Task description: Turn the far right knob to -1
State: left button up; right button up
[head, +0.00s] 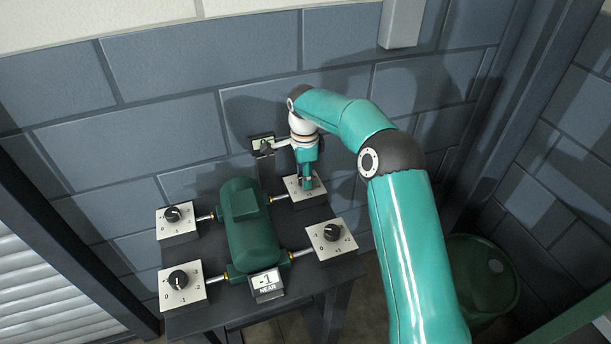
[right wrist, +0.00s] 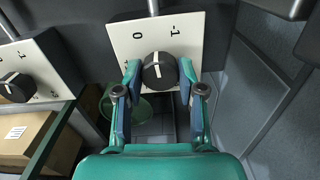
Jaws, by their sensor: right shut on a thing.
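The far right knob's white plate (head: 294,192) is at the back right of the green casing, and my right gripper (head: 307,184) reaches down onto it and mostly hides the knob. In the right wrist view the black knob (right wrist: 158,72) sits between the two fingers of my right gripper (right wrist: 158,82), which is shut on it. The knob's white line points up, roughly between the 0 and -1 marks; the exact angle is hard to tell. My left gripper is not in view.
The green casing (head: 249,222) lies between several knob plates, with near right (head: 330,240), near left (head: 181,287) and far left (head: 176,221) knobs. A small far sign (head: 262,142) is partly covered. A green barrel (head: 482,275) stands right.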

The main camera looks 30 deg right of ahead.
jog(key=m, duration=0.5)
jog(key=shift+r, duration=0.1)
jog(key=shift+m, duration=0.3)
jog(key=o, duration=1.1)
jog(key=shift+o, duration=0.2)
notch_tip(320, 180, up, 12)
jog(key=shift+f, duration=0.2)
dwell(0.3)
